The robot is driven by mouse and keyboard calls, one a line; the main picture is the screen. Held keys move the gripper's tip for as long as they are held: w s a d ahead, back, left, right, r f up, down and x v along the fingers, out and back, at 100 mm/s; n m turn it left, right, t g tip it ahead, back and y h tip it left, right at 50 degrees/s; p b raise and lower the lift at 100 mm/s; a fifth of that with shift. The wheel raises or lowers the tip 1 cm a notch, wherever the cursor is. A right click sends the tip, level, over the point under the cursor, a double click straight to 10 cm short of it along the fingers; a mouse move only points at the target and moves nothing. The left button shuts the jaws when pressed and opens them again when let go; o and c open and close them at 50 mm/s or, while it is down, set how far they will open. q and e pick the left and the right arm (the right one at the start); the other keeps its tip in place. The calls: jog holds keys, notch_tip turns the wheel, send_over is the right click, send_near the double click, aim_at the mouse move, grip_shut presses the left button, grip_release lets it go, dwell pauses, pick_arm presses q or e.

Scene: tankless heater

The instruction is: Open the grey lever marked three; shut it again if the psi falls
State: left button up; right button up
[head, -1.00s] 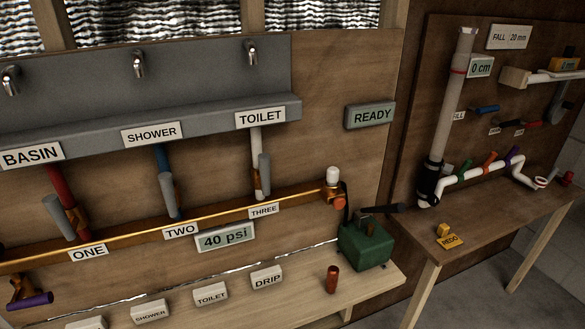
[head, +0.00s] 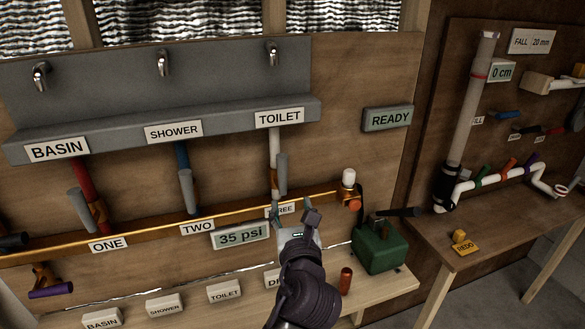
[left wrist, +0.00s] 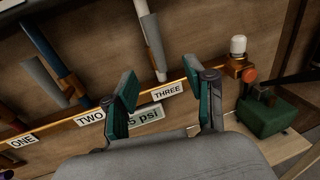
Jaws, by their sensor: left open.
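The grey lever (head: 282,174) above the THREE label (head: 282,209) stands nearly upright beside the white pipe (head: 274,147) under TOILET. The white pipe also shows in the left wrist view (left wrist: 149,35). My left gripper (head: 293,210) is open and empty, below the lever and in front of the THREE label, partly covering it. In the left wrist view my left gripper (left wrist: 160,75) has its two green-padded fingers spread, with the THREE label between them. The gauge plate (head: 241,237) reads 35 psi. My right gripper is not in view.
Grey levers (head: 185,191) and (head: 81,210) stand at TWO and ONE, left along the brass pipe (head: 150,228). A green box (head: 378,248) and a copper cup (head: 346,280) stand right of my arm. A READY plate (head: 387,117) hangs on the board.

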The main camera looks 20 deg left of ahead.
aim_at(283, 171)
pick_arm(q)
jog(key=p+x, duration=0.1)
jog(key=x, duration=0.3)
jog(key=r+x, duration=0.1)
jog(key=x, duration=0.4)
jog(key=r+p+x, duration=0.1)
jog(key=x, duration=0.3)
jog(key=shift+w+a+p, duration=0.1)
jog(key=shift+a+p, duration=0.2)
jog(key=shift+a, duration=0.1)
grip_shut()
